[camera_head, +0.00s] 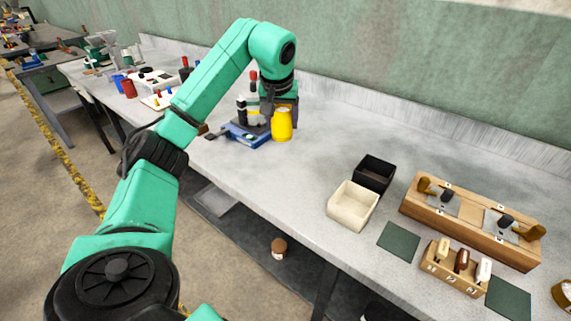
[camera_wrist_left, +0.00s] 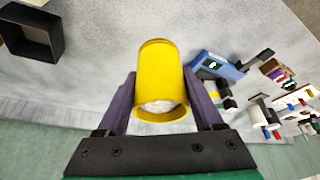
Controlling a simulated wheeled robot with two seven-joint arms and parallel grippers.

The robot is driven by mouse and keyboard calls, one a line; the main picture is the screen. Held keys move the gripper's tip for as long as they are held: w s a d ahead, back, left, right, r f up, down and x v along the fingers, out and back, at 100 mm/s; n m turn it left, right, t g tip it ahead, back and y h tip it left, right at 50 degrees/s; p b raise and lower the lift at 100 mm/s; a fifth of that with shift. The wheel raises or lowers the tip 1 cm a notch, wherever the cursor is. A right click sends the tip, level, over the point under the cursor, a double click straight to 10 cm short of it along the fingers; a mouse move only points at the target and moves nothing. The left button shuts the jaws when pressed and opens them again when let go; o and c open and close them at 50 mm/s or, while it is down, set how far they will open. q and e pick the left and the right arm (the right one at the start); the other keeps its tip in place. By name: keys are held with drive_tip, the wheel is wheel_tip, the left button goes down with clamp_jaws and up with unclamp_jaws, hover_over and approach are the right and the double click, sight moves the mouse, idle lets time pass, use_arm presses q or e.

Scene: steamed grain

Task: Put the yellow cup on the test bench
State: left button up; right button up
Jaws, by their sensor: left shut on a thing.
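The yellow cup (camera_head: 281,124) is at my left gripper, over the grey test bench (camera_head: 318,131) beside a blue device. In the left wrist view the yellow cup (camera_wrist_left: 161,75) sits between the two purple fingers of my left gripper (camera_wrist_left: 160,100), which are shut on it. Whitish contents or a pale surface show at the cup's near end. In the head view the arm hides part of the gripper (camera_head: 283,108). I cannot tell whether the cup's base touches the bench. My right gripper is not in view.
The blue device (camera_head: 247,136) stands just left of the cup. A cream box (camera_head: 352,206) and a black box (camera_head: 374,173) stand to the right. A wooden rack (camera_head: 470,222) and a block with handled tools (camera_head: 455,268) are farther right. Bare bench lies between cup and boxes.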

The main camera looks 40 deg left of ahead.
use_arm(q)
drive_tip(key=f, duration=1.3)
drive_tip(key=shift+w, duration=0.25)
drive_tip(key=shift+f, duration=0.3)
drive_tip(key=shift+w+f, duration=0.1)
drive_tip(key=o, duration=1.4)
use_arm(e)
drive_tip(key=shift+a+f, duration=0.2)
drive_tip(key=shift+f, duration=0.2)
use_arm(q)
drive_tip(key=shift+o, duration=0.2)
drive_tip(key=shift+r, duration=0.4)
drive_tip(key=v, duration=1.1)
drive_tip(key=shift+r, duration=0.2)
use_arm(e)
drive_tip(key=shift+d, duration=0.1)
